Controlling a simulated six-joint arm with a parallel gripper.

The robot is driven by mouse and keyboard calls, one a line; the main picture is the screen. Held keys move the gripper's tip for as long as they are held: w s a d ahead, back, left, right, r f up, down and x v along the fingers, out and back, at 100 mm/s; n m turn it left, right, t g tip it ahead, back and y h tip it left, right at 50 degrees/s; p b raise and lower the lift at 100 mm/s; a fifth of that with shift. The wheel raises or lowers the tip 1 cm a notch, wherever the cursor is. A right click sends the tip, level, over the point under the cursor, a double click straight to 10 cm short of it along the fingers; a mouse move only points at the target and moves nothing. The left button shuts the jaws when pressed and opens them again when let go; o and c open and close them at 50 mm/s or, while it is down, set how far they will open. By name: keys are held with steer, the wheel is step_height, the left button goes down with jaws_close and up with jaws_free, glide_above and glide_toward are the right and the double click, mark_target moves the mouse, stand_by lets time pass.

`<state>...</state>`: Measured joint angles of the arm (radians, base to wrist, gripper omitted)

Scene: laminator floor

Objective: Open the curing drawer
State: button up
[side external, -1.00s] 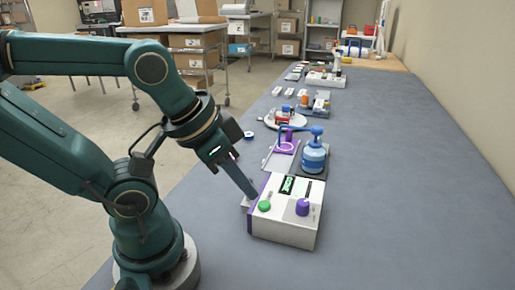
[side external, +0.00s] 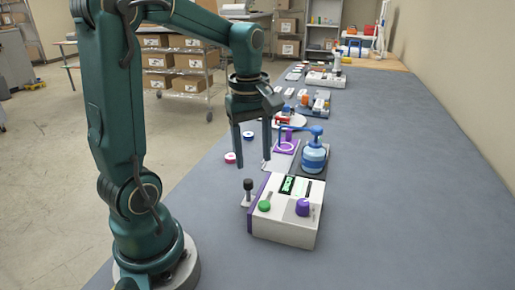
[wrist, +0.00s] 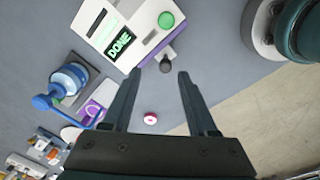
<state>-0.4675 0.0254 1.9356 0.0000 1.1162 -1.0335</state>
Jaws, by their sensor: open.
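The curing unit (side external: 285,222) is a white box with a purple left side, a green button, a purple knob and a lit green display. In the wrist view the unit (wrist: 140,30) shows "DONE". A black knob (side external: 248,185) on a short stem stands on a small pale ledge low at the box's purple side. How far the drawer is out, I cannot tell. My gripper (side external: 253,163) is open and empty, pointing down above and behind the knob, apart from it. Its fingertips (wrist: 160,75) show in the wrist view.
A blue pump bottle (side external: 314,158) stands on a dark pad behind the unit. A pink-and-white roll (side external: 232,158) and a blue ring (side external: 248,135) lie left of it. More small items line the bench farther back. The right side of the bench is clear.

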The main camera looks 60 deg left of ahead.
mark_target(248, 180)
steer(key=shift+a+f+n+g, duration=0.3)
steer(key=shift+a+f, duration=0.25)
steer(key=shift+a, duration=0.05)
steer(key=shift+s+a+f, duration=0.25)
steer(key=shift+a+f, duration=0.05)
steer(key=shift+f, duration=2.55)
jaws_close()
steer(key=shift+r, duration=0.1)
